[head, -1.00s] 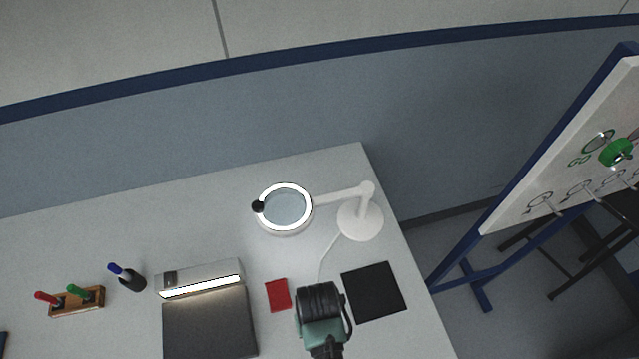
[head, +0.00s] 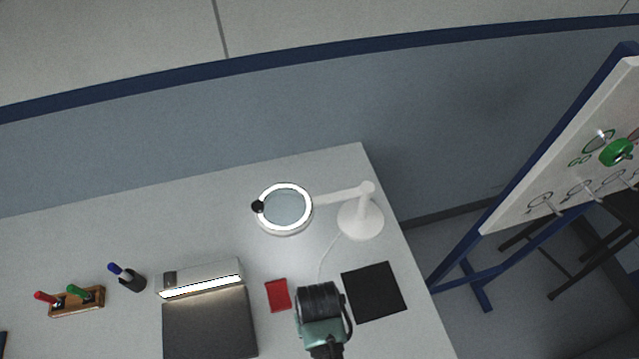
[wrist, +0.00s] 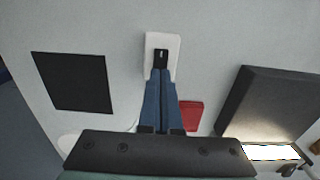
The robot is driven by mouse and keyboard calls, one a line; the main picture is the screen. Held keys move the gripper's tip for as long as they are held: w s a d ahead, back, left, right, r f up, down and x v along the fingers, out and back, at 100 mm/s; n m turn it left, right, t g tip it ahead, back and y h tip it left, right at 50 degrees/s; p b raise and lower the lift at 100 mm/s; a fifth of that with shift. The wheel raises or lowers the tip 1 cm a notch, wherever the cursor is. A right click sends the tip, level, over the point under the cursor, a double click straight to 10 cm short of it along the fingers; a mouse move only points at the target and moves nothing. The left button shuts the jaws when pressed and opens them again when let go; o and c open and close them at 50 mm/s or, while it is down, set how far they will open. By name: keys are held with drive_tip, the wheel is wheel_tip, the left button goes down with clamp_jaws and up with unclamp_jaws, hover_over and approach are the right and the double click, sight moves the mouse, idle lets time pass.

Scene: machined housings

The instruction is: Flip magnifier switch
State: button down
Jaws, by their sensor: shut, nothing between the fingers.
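The magnifier lamp (head: 286,209) stands at the back right of the table in the head view, its ring lit bright white. Its round white base (head: 360,220) is to the right and a thin cable runs from it toward the front. A small white switch box with a black rocker (wrist: 161,58) lies on the table in the wrist view. My gripper (wrist: 160,72) is shut and empty, with its blue fingertips at the near edge of the rocker; I cannot tell if they touch it. In the head view my wrist hides the switch and the fingers.
A black mat (head: 374,292) lies right of my wrist and a red pad (head: 278,295) left of it. Farther left are a dark panel with a lit bar (head: 201,287), a pen cup (head: 132,281) and a wooden marker holder (head: 77,301). The table's right edge is near.

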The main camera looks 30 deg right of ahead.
drive_tip(key=shift+f+b, duration=0.65)
drive_tip(key=shift+f, duration=0.35)
idle(0.9)
drive_tip(key=shift+r, duration=0.1)
wheel_tip(320, 180, up, 7)
drive_tip(key=p, duration=0.7)
drive_tip(key=shift+p, duration=0.4)
